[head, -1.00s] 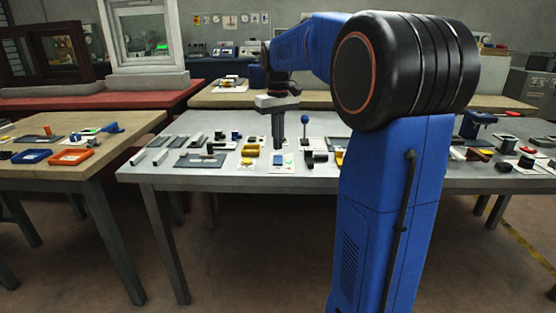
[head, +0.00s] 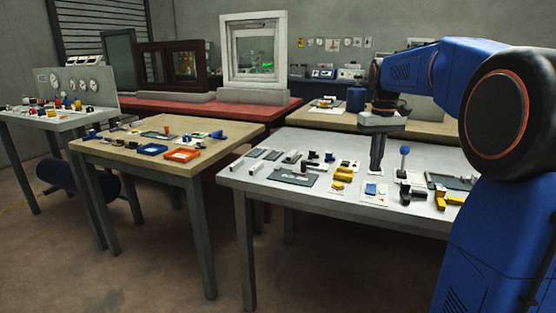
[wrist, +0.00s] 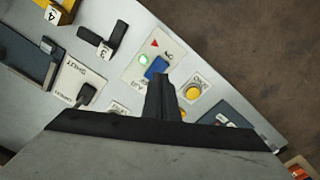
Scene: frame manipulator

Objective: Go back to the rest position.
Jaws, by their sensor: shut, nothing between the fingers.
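My gripper (head: 376,168) points down above the grey metal table (head: 310,209), with its dark fingers closed together and nothing between them. In the wrist view my gripper (wrist: 160,82) shows as a dark shut pair of fingers over a pale panel (wrist: 135,74). The exact gap between fingertips and panel cannot be told.
A blue-knobbed lever (head: 404,151) stands just right of my gripper. Yellow pieces (head: 343,174) and a dark plate (head: 293,177) lie on the table to the left. A wooden table (head: 185,135) with blue and orange trays is further left. Open floor lies in front.

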